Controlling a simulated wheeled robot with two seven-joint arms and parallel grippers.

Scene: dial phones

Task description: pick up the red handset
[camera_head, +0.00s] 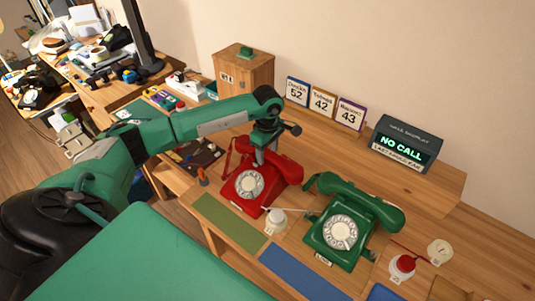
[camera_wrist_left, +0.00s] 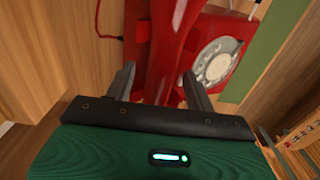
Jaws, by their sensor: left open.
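The red phone (camera_head: 249,190) stands on the desk near the middle of the head view. Its red handset (camera_head: 277,160) lies across the back of the phone, and part of it is hidden behind my left gripper (camera_head: 262,156). In the left wrist view the red handset (camera_wrist_left: 168,45) runs between the two fingers of my open left gripper (camera_wrist_left: 160,85), with a finger on each side. I cannot tell whether the fingers touch it. The phone's dial (camera_wrist_left: 215,60) shows to the right. My right gripper is not in view.
A green phone (camera_head: 340,232) stands close on the right. A white-capped item (camera_head: 276,219) sits between the phones, and a red-capped one (camera_head: 403,264) lies further right. A wooden box (camera_head: 243,75), number cards (camera_head: 322,101) and a "NO CALL" display (camera_head: 404,146) stand behind.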

